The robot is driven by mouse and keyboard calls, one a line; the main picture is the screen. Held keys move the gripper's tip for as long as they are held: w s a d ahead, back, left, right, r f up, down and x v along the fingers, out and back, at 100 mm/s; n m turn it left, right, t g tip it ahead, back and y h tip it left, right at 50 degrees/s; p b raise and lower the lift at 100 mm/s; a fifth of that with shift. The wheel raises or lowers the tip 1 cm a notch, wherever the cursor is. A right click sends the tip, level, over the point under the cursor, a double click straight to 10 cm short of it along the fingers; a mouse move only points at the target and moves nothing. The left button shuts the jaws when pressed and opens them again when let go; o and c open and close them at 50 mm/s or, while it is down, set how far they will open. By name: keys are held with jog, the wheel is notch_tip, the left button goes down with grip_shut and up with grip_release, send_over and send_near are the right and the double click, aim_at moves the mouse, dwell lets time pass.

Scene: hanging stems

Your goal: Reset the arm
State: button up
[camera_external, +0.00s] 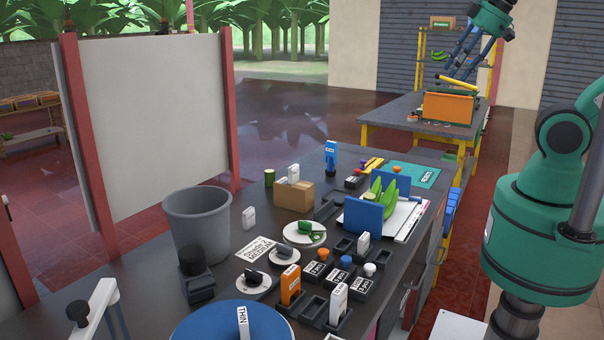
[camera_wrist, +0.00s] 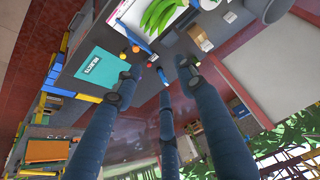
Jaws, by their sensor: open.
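My gripper (camera_external: 456,64) is raised at the upper right of the external view, with its dark blue fingers pointing down and to the left. In that picture it overlaps the rear table. Its fingers also show in the wrist view (camera_wrist: 158,72), spread apart with nothing between them. The fingers touch nothing that I can see. My green arm runs down the right edge of the external view, and part of it is outside the frame.
The dark workbench (camera_external: 222,262) holds a grey bin (camera_external: 198,228), a cardboard box (camera_external: 294,196), green bananas in a blue holder (camera_external: 364,217) and a teal mat (camera_external: 412,175). The rear table (camera_external: 397,112) carries an orange box (camera_external: 447,108). A white panel (camera_external: 150,120) stands left.

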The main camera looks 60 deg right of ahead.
notch_tip(320, 180, down, 6)
jog(key=b, duration=0.4)
jog(key=shift+r+b, duration=0.1)
jog(key=shift+b, duration=0.25)
